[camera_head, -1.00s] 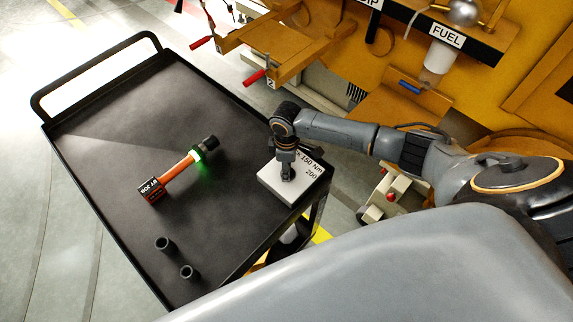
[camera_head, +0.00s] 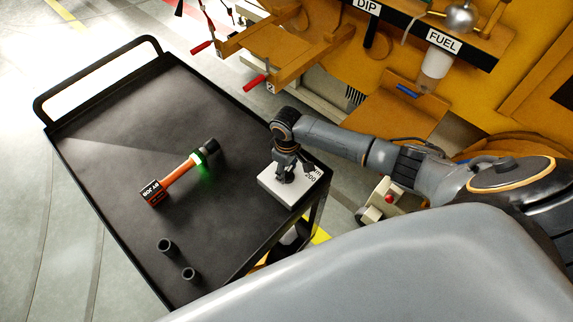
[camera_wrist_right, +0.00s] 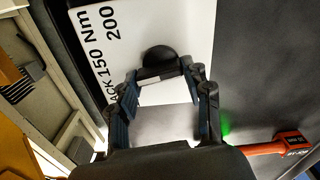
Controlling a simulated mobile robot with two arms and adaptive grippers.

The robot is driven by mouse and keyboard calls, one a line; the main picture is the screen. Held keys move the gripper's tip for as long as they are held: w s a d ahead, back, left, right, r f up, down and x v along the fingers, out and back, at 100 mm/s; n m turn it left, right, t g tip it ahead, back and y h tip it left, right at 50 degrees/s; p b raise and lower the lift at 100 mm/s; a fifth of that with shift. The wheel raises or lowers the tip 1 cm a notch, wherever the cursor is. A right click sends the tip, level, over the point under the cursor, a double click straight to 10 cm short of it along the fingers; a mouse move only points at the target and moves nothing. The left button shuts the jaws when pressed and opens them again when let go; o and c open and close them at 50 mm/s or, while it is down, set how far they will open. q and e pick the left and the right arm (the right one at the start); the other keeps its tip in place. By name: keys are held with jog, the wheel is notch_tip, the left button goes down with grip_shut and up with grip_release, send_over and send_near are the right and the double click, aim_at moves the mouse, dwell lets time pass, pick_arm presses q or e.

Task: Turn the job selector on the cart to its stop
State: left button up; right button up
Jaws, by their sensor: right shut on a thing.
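The job selector is a white block (camera_head: 273,191) on the near right corner of the cart (camera_head: 110,190). Its printed labels read "150 Nm" and "200" in the right wrist view (camera_wrist_right: 178,22). A black rounded knob (camera_wrist_right: 159,56) stands on the block. My right gripper (camera_head: 285,176) points down onto the block and is shut on the knob, with one finger on each side in the right wrist view (camera_wrist_right: 163,82). In the head view the gripper hides the knob and part of the lettering. My left gripper is not in view.
An orange and black tool (camera_head: 178,178) with a green glow lies on the cart, left of the block. Two dark sockets (camera_head: 167,247) stand near the cart's front edge. A yellow machine with a "FUEL" label (camera_head: 443,41) stands behind.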

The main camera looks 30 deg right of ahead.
jog(key=shift+m, duration=0.6)
jog(key=shift+s, duration=0.1)
jog(key=o, duration=0.7)
jog(key=shift+m, duration=0.4)
jog(key=o, duration=0.5)
jog(key=shift+r, duration=0.15)
notch_tip(320, 180, up, 12)
jog(key=shift+f, duration=0.15)
